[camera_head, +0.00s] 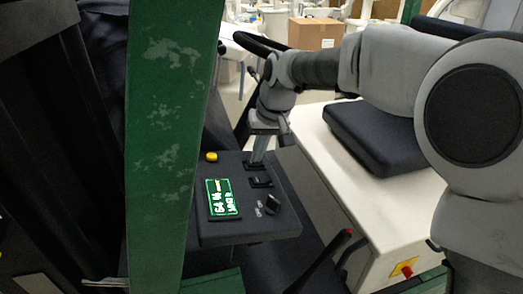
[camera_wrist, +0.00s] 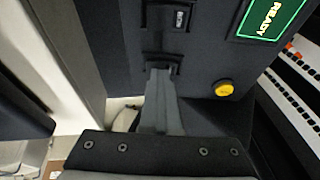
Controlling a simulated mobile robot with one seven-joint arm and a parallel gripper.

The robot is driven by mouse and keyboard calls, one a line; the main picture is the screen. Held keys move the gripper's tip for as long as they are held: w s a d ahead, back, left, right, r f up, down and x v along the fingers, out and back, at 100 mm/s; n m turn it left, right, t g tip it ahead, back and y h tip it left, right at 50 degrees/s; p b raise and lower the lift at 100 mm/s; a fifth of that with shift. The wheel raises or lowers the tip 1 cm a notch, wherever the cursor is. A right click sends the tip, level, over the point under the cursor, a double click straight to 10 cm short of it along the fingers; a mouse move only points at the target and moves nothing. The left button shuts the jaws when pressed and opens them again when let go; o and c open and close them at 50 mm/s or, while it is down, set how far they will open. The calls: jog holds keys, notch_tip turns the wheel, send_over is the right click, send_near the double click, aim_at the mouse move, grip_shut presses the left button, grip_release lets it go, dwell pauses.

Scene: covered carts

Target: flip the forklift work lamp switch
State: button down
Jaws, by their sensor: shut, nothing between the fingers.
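The forklift's dark control panel (camera_head: 235,228) has two black rocker switches. My gripper (camera_head: 257,161) is shut and empty, pointing down at the far rocker switch (camera_head: 250,167), its fingertips at or just above it. In the wrist view my gripper (camera_wrist: 160,73) covers part of that switch (camera_wrist: 174,59), so its position is hidden and contact cannot be told. The near rocker switch (camera_head: 261,182) is uncovered and also shows in the wrist view (camera_wrist: 179,18). I cannot read which one is for the work lamp.
The panel also carries a lit green display (camera_head: 222,198), a yellow button (camera_head: 211,156) and a black knob (camera_head: 272,204). A green post (camera_head: 168,130) stands at the left. The steering wheel (camera_head: 250,44), seat (camera_head: 370,135) and a red-tipped lever (camera_head: 347,233) are around the panel.

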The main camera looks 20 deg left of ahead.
aim_at(261, 163)
jog(key=r, duration=0.1)
jog(key=r+p, duration=0.1)
jog(key=r, duration=0.1)
jog(key=r+p, duration=0.1)
jog(key=shift+w+d+r, duration=0.15)
jog(key=shift+d+r, duration=0.15)
jog(key=w+v, duration=0.1)
jog(key=v, duration=0.8)
jog(key=shift+s+d, duration=0.25)
jog(key=s+a+h, duration=0.1)
jog(key=s+a+t+h+b, duration=0.1)
jog(key=s, duration=0.1)
jog(key=shift+a+r+n+t, duration=0.3)
jog(key=shift+a+r, duration=0.1)
jog(key=shift+f, duration=0.1)
